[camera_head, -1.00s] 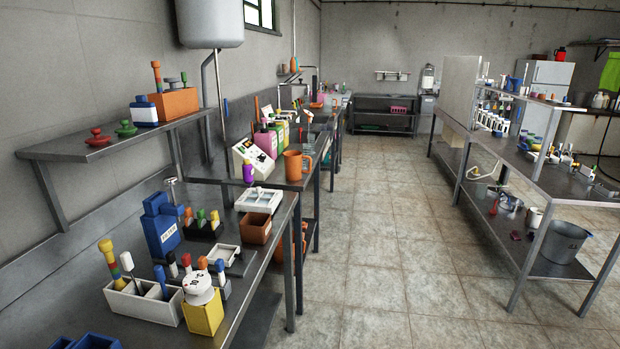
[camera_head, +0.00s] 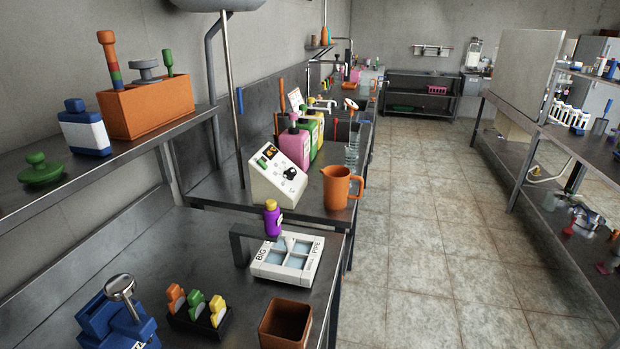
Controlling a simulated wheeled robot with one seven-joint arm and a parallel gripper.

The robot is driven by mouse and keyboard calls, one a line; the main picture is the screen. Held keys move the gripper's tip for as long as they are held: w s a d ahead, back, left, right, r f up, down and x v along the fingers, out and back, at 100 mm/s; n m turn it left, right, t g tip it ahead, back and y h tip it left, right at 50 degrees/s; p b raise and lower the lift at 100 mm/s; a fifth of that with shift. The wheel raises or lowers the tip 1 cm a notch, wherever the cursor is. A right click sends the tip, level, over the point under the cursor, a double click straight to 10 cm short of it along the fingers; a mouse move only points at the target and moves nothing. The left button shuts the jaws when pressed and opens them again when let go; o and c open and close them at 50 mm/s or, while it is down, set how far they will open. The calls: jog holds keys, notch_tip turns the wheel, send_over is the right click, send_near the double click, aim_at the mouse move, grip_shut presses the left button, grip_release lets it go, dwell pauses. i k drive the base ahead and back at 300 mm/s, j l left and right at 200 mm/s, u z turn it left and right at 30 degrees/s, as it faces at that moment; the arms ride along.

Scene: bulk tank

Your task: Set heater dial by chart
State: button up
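A white slant-faced control box (camera_head: 277,185) stands on the left-hand bench, at its nearer end. Its face carries a black round dial (camera_head: 289,173), a small dark display with an orange mark (camera_head: 270,152) and a green patch. Small marks surround the dial, but they are too small to read, and so is the dial's setting. A white sheet with coloured print (camera_head: 295,100) stands upright behind the pink bottle; I cannot tell whether it is a chart. The underside of a grey wall tank (camera_head: 218,4) shows at the top edge. My gripper is not in view.
An orange jug (camera_head: 338,187) stands right of the control box, with pink (camera_head: 295,147) and green bottles behind. A white tray (camera_head: 286,262), purple bottle (camera_head: 272,217) and brown box (camera_head: 286,325) stand nearer. The tiled aisle (camera_head: 440,220) to the right is clear.

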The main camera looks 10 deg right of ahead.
aim_at(289, 173)
jog(key=i+l+u, duration=0.15)
jog(key=i, duration=0.25)
jog(key=i+l, duration=0.3)
jog(key=i+l+u, duration=0.1)
jog(key=i+l, duration=0.25)
jog(key=i+l+u, duration=0.1)
jog(key=i+l, duration=0.2)
jog(key=l, duration=0.15)
jog(key=i+l, duration=0.3)
jog(key=l, duration=0.15)
jog(key=i+l+u, duration=0.1)
jog(key=i+l, duration=0.45)
jog(key=l, duration=0.25)
jog(key=i+l+u, duration=0.15)
jog(key=i+l, duration=0.15)
jog(key=l, duration=0.15)
jog(key=i+l, duration=0.25)
jog(key=l, duration=0.2)
